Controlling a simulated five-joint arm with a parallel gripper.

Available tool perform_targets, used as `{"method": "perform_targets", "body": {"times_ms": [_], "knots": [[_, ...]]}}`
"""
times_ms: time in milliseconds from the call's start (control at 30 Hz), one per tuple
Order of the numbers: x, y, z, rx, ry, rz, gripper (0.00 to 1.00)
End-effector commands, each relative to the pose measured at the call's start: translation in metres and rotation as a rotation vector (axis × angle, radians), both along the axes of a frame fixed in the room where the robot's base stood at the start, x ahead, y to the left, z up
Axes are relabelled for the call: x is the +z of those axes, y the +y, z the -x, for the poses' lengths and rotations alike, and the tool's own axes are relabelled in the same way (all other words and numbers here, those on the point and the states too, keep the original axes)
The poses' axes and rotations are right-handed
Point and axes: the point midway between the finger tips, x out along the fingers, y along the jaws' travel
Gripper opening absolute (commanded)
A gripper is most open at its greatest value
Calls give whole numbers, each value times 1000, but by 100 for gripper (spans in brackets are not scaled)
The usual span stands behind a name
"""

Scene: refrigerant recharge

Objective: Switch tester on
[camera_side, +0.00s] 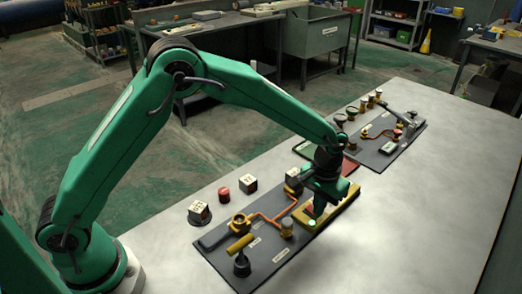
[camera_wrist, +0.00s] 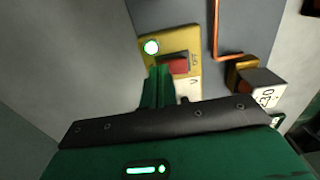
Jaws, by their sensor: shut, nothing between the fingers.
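The tester is a yellow box (camera_wrist: 183,40) with a round lamp (camera_wrist: 151,47) that glows white-green, a red switch (camera_wrist: 175,66) and a white face below. In the side view the tester's yellow body (camera_side: 346,203) sits at the right edge of the dark board, partly hidden by my gripper. My gripper (camera_side: 318,208) points down over it, shut and empty. In the wrist view my gripper's green fingertips (camera_wrist: 158,75) are right beside the left end of the red switch. I cannot tell whether they touch it.
The dark board carries orange piping (camera_side: 269,219), a yellow valve (camera_side: 240,223) and a black-based, yellow-handled part (camera_side: 242,262). A second board (camera_side: 385,147) lies farther back. The table (camera_side: 420,225) is clear at right.

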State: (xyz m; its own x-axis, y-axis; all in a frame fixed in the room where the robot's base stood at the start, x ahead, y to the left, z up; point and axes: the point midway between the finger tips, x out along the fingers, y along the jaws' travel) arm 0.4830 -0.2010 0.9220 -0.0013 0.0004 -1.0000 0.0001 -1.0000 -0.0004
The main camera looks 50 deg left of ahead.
Motion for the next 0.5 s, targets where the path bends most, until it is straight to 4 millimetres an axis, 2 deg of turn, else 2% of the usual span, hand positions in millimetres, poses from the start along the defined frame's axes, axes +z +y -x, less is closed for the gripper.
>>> {"method": "perform_targets", "body": {"times_ms": [500], "knots": [[26,0,-1,0,-2,1,0]]}}
